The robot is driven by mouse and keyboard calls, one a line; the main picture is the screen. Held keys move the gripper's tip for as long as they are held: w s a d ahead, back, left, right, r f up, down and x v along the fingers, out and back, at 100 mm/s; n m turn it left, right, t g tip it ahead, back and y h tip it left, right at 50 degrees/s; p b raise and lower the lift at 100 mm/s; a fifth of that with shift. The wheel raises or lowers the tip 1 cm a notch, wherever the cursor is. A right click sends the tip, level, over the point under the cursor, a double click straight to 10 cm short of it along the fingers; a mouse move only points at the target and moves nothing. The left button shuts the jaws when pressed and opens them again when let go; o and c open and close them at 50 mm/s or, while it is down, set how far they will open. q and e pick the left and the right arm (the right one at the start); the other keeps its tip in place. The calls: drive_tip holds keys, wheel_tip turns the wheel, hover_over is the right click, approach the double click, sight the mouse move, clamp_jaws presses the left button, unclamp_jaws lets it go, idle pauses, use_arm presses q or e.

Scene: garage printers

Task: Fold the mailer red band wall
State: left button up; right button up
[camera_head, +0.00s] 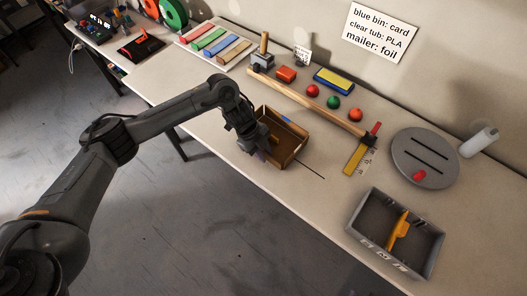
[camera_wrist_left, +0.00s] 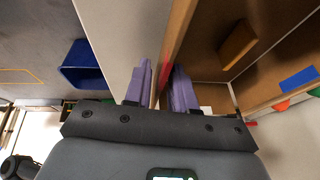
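The mailer is an open brown cardboard tray (camera_head: 295,150) on the bench, with its walls standing up. A blue patch shows on its far wall, and a tan block lies inside. My left gripper (camera_head: 257,150) is at its near left wall. In the left wrist view the purple fingers of this gripper (camera_wrist_left: 162,72) stand apart on either side of a cardboard wall (camera_wrist_left: 180,30). A strip of red band (camera_wrist_left: 168,72) shows on that wall between the fingers. A gap shows between the wall and the left finger. My right gripper is out of view.
A wooden-handled hammer (camera_head: 315,103) lies behind the mailer, with red and green balls beyond it. A grey divided bin (camera_head: 436,248) and a round grey disc (camera_head: 425,158) stand to the right. A blue bin (camera_wrist_left: 82,65) is on the floor.

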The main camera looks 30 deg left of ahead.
use_arm(q)
clamp_jaws()
drive_tip(key=shift+s+a+f+t, duration=0.15)
drive_tip(key=shift+s+t, duration=0.3)
drive_tip(key=shift+t, duration=0.25)
drive_tip(key=shift+s+f+m+t, duration=0.2)
drive_tip(key=shift+s+m+t, duration=0.15)
drive_tip(key=shift+t, duration=0.25)
drive_tip(key=shift+s+a+f+t+h+b, duration=0.1)
drive_tip(key=shift+s+f+t+h+b, duration=0.25)
drive_tip(key=shift+t+b, duration=0.35)
drive_tip(key=shift+s+f+m+t+b, duration=0.15)
drive_tip(key=shift+m+t+b, duration=0.1)
drive_tip(key=shift+t+b, duration=0.45)
drive_tip(key=shift+s+t+h+b, duration=0.15)
drive_tip(key=shift+t+h+b, duration=0.2)
drive_tip(key=shift+t+b, duration=0.4)
